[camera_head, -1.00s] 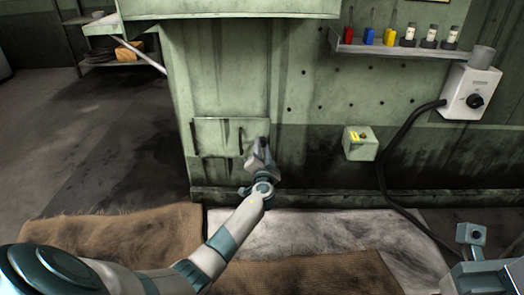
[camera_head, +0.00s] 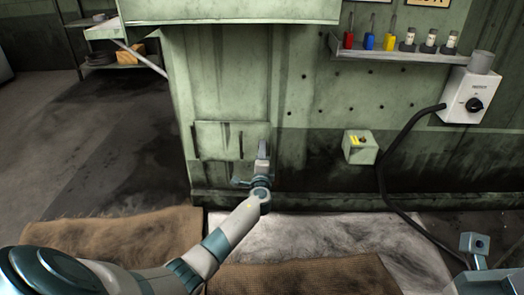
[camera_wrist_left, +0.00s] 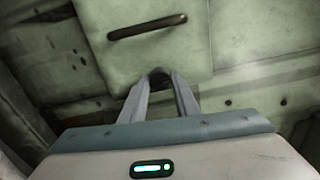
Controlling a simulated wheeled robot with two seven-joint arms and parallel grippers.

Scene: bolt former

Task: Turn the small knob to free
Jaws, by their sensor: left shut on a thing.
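The small knob (camera_wrist_left: 158,74) is a dark rounded piece at the lower edge of a green hatch door (camera_wrist_left: 150,38) in the left wrist view. My left gripper (camera_wrist_left: 160,80) has its two fingers around the knob and is shut on it. In the head view my left gripper (camera_head: 262,150) is at the right side of the hatch door (camera_head: 215,140) and hides the knob. Which way the knob is turned cannot be told.
A dark bar handle (camera_wrist_left: 147,27) is on the hatch door near the gripper. A small green box (camera_head: 360,148) and a white switch box (camera_head: 469,95) with a black cable are on the wall to the right. A shelf (camera_head: 400,52) holds small coloured items above.

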